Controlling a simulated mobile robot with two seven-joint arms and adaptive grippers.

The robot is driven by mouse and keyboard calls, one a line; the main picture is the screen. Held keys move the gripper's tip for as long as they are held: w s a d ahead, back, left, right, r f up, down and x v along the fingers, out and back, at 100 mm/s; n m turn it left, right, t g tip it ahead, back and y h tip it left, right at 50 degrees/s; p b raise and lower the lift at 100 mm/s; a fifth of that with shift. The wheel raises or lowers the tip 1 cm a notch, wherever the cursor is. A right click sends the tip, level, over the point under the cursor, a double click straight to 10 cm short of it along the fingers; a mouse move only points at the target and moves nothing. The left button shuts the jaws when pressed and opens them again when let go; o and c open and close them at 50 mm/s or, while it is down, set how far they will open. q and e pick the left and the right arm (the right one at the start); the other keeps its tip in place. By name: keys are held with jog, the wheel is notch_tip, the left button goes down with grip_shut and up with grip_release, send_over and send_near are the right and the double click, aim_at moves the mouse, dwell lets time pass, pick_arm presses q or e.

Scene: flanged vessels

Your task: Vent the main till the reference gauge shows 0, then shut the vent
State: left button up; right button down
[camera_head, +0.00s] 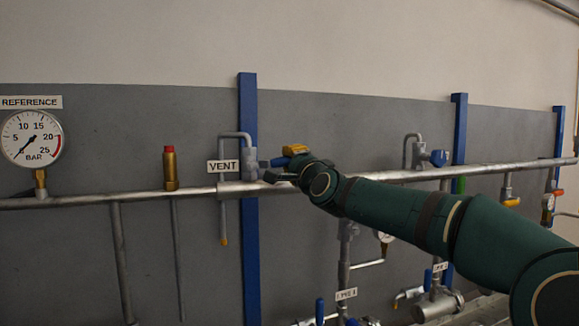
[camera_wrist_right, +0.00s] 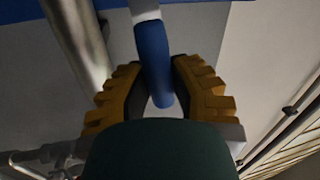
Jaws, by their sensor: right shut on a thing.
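The round REFERENCE gauge (camera_head: 32,138) hangs at the far left in the head view. Its needle points to the lower left, at or close to 0. The VENT sign (camera_head: 223,167) marks a grey valve with a bent pipe (camera_head: 247,150) beside a blue post. My right gripper (camera_head: 279,170) is at this valve's blue handle (camera_head: 275,162). In the right wrist view the blue handle (camera_wrist_right: 153,55) lies between the yellow-backed fingers, and the right gripper (camera_wrist_right: 160,85) is shut on it. The handle points sideways, toward the right, in the head view. My left gripper is not in view.
The main pipe (camera_head: 90,200) runs along the grey panel. A brass fitting with a red cap (camera_head: 170,168) stands left of the vent. Another blue-handled valve (camera_head: 438,158) is at the right. Labelled valves and a small gauge (camera_head: 385,236) sit below my arm.

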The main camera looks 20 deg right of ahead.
jog(key=shift+f+m+b, duration=0.5)
jog(key=shift+f+m, duration=0.15)
jog(key=shift+m, duration=0.15)
jog(key=c, duration=0.8)
grip_release()
jog(key=s+f, duration=0.2)
jog(key=s, duration=0.9)
jog(key=shift+s+d+f, duration=0.2)
jog(key=shift+s, duration=0.2)
